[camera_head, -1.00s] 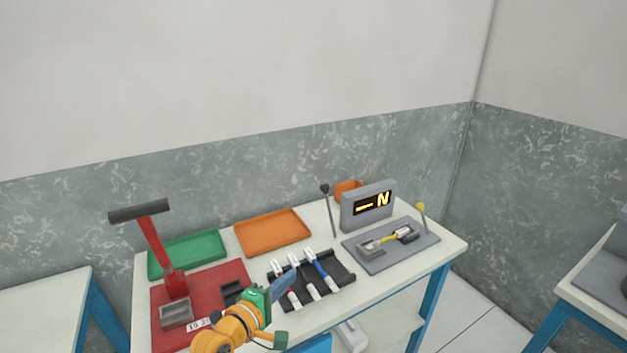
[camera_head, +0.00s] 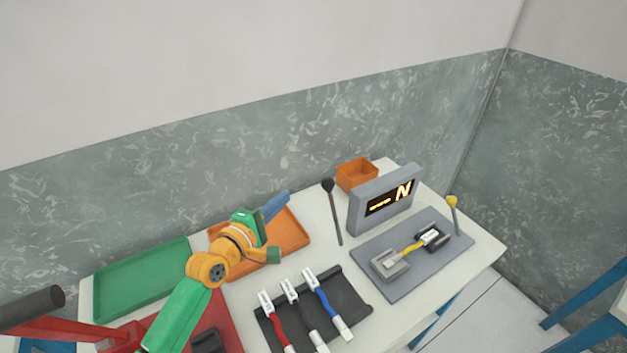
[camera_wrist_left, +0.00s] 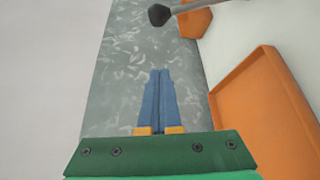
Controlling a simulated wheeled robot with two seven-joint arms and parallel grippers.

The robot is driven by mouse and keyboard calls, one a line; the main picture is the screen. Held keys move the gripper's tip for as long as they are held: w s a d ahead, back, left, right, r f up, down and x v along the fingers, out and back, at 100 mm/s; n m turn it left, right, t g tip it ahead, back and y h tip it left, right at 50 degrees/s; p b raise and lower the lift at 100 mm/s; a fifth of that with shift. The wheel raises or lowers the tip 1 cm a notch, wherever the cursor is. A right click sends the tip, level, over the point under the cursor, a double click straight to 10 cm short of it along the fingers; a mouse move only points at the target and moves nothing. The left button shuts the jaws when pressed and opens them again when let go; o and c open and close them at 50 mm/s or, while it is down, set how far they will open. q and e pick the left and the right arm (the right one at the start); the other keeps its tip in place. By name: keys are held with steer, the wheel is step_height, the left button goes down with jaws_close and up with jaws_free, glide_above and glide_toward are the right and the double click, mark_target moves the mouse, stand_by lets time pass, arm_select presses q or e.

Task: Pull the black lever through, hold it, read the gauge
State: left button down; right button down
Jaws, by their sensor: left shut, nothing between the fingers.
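The black lever (camera_head: 328,186) is a thin grey rod with a black knob, leaning slightly, left of the gauge. Its knob also shows at the top of the left wrist view (camera_wrist_left: 159,15). The gauge (camera_head: 390,203) is a grey box whose lit display reads dashes and "N", with no digits. In front of it a grey plate (camera_head: 400,287) carries two clamps with a short yellow lead (camera_head: 414,246) between them. My left gripper (camera_head: 285,199) is shut and empty above the orange tray, left of the lever and apart from it. My right gripper is not in view.
A yellow-knobbed lever (camera_head: 452,202) stands right of the plate. An orange bin (camera_head: 356,174) is behind the gauge. A black rack (camera_head: 352,287) holds red, black and blue leads. A green tray (camera_head: 140,280) and a red press with a dark handle (camera_head: 30,308) are at left.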

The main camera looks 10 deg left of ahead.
arm_select(q)
steer(key=f+b+x, duration=0.1)
steer(key=b+x, duration=0.9)
steer(key=x, duration=0.1)
steer(key=s+d+r+p, duration=0.1)
steer(key=p, duration=0.1)
steer(key=s+d+p, duration=0.1)
steer(key=d+p, duration=0.1)
steer(key=p, duration=0.1)
steer(key=shift+s+r, duration=0.35)
steer(key=shift+r, duration=0.05)
